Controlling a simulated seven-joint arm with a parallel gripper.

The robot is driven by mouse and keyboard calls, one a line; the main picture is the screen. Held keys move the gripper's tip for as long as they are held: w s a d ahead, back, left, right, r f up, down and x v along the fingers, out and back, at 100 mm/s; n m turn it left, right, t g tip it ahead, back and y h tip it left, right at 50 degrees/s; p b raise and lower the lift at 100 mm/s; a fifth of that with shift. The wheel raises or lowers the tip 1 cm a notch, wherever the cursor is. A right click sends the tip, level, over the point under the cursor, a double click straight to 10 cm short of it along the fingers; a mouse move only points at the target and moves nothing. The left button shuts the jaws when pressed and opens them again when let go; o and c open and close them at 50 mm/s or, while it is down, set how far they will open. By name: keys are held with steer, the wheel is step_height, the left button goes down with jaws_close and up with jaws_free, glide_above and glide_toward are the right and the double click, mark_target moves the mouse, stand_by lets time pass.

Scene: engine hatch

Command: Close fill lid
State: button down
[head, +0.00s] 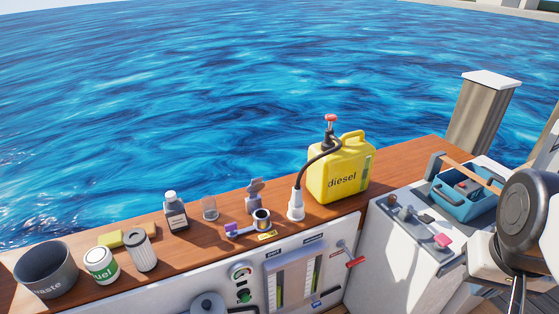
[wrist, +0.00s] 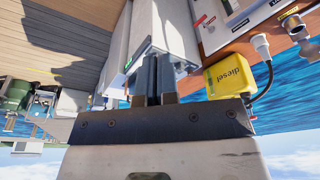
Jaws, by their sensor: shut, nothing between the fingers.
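The fill neck (head: 261,218) is a short metal-rimmed cup on the wooden ledge, left of the diesel can. A grey-brown lid (head: 254,188) stands raised behind it, so the neck's mouth is uncovered. In the wrist view, which is upside down, the fill neck (wrist: 291,24) is near the top right corner with a grey part beside it, probably the lid. My gripper (wrist: 156,72) is shut and empty, its dark fingers side by side, well away from the lid. In the head view my arm is at the right edge and the fingers are not seen.
The yellow diesel can (head: 340,172) with its hose and white nozzle (head: 296,203) stands right of the neck. A small bottle (head: 175,213), a filter (head: 141,250) and a waste bucket (head: 46,270) line the ledge leftward. A blue tote (head: 468,200) is at right.

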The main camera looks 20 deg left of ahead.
steer(key=w+a+r+n+g, duration=0.1)
steer(key=w+a+r, duration=0.25)
steer(key=w, duration=0.45)
steer(key=w+a+r+n+g, duration=0.1)
steer(key=w+a+r, duration=0.2)
steer(key=w+a, duration=0.35)
steer(key=w+a+n+g, duration=0.2)
steer(key=w+a+n, duration=0.1)
steer(key=w+a, duration=1.2)
steer(key=w+a+f+n+h, duration=0.1)
steer(key=w+a+f, duration=0.3)
steer(key=a, duration=0.7)
steer(key=w+a+f+n+g+h, duration=0.1)
steer(key=w+a+f, duration=0.2)
steer(key=a, duration=0.9)
steer(key=w+a+f+n+h, duration=0.1)
steer(key=w+a+f, duration=0.3)
steer(key=a, duration=0.7)
steer(key=shift+w+a+f+n+g, duration=0.35)
steer(key=shift+f+n, duration=0.15)
steer(key=shift+f, duration=0.45)
steer(key=shift+f, duration=0.15)
glide_toward(256, 185)
steer(key=f, duration=0.2)
steer(key=shift+s+d+f, duration=0.5)
steer(key=shift+d, duration=0.1)
steer(key=shift+s+d+f, duration=0.35)
steer(key=shift+s+d, duration=0.1)
